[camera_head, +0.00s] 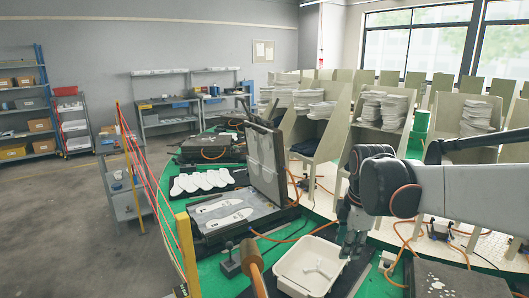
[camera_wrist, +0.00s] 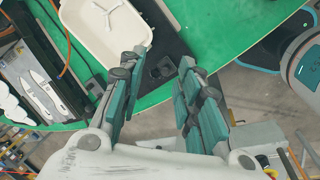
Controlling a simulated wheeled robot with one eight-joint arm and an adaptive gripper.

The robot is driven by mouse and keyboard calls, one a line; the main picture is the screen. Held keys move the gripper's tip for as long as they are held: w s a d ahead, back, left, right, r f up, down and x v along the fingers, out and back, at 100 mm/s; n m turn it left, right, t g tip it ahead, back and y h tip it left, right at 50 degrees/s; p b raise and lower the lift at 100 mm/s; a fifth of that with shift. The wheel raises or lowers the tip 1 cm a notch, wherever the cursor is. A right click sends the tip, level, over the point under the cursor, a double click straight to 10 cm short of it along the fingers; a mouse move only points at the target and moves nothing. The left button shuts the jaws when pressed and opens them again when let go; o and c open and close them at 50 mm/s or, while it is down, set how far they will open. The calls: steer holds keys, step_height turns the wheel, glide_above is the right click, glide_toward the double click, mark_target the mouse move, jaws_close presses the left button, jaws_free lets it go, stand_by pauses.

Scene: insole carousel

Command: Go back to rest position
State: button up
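My gripper (camera_head: 354,246) hangs fingers-down at the right side of a white tray (camera_head: 296,281), over the green table. In the wrist view its two fingers (camera_wrist: 163,62) are spread apart with nothing between them, so it is open and empty. The tray also shows in the wrist view (camera_wrist: 122,42), just beyond the left finger. A white Y-shaped piece (camera_head: 317,270) lies in the tray. My arm reaches in from the right in the head view.
An open case (camera_head: 215,238) with white insole shapes stands left of the tray. More white insoles (camera_head: 202,181) lie behind it. Cream bins with stacked sheets (camera_head: 384,108) stand behind my arm. A wooden handle (camera_head: 254,262) rises near the front edge.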

steer(key=s+a+m+t, duration=0.1)
steer(key=s+m+t, duration=0.3)
steer(key=s+m, duration=1.3)
steer(key=s, duration=0.3)
steer(key=shift+f+t, duration=0.35)
steer(key=shift+t, duration=0.05)
